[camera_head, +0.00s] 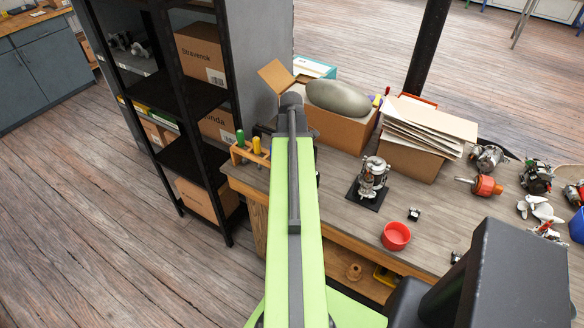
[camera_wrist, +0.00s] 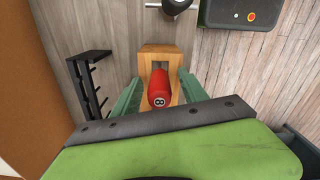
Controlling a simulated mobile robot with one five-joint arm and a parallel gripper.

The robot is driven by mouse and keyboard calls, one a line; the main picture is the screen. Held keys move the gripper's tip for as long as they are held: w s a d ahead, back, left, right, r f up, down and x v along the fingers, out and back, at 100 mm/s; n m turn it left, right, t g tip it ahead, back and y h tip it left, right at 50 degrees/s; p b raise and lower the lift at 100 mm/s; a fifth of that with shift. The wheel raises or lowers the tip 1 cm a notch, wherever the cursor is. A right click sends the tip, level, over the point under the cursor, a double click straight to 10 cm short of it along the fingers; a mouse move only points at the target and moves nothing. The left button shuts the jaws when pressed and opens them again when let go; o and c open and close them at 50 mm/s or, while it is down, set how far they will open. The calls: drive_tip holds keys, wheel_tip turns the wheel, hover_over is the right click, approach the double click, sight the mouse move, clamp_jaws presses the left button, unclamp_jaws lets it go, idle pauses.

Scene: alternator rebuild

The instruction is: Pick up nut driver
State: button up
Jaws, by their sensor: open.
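In the wrist view a red handle (camera_wrist: 159,88) with an 8 on its end stands in a light wooden holder (camera_wrist: 160,52). It appears to be the nut driver; its shaft is hidden. My gripper (camera_wrist: 159,84) is open, with one green finger on each side of the handle. I cannot tell whether the fingers touch it. In the head view a wooden holder (camera_head: 238,157) with a green handle (camera_head: 240,137) and a yellow handle (camera_head: 256,146) stands at the left end of the workbench (camera_head: 345,222). My arm hides the red handle and most of the gripper there.
A black rack with pegs (camera_wrist: 84,80) is left of the holder, and a dark box with buttons (camera_wrist: 240,12) lies beyond it to the right. Cardboard boxes (camera_head: 340,130), a mechanical assembly (camera_head: 372,180) and a red bowl (camera_head: 396,236) are on the bench. Black shelving (camera_head: 183,100) stands left.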

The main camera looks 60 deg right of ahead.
drive_tip(key=shift+c, duration=0.4)
clamp_jaws()
drive_tip(key=shift+r, duration=0.2)
wheel_tip(320, 180, up, 18)
drive_tip(key=p, duration=1.8)
drive_tip(key=shift+f, duration=0.15)
drive_tip(key=c, duration=0.6)
unclamp_jaws()
clamp_jaws()
